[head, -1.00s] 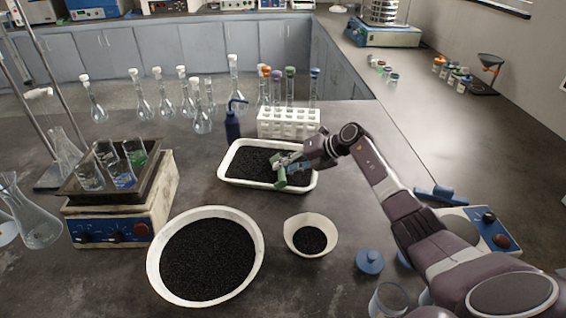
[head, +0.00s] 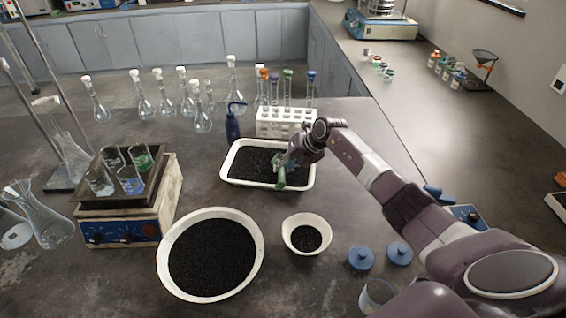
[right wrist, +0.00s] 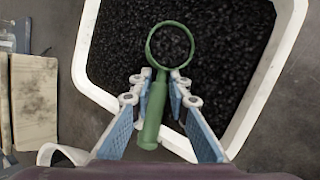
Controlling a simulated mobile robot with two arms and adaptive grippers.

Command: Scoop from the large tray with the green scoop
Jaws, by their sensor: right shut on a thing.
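The large tray (head: 250,182) is a white rectangular tray of black granules in the middle of the table. It also fills much of the right wrist view (right wrist: 82,55). My right gripper (head: 284,163) is over the tray's right part and is shut on the handle of the green scoop (head: 281,178). In the right wrist view the scoop (right wrist: 154,112) lies between the blue-padded fingers, its round ring end over the granules. Whether the ring touches the granules is hard to tell. My left gripper is not in view.
A large round white bowl (head: 169,279) and a small bowl (head: 287,239), both with black granules, stand in front. A test-tube rack (head: 285,123) and blue bottle (head: 232,125) stand close behind the tray. A hotplate (head: 120,228) with beakers is at left.

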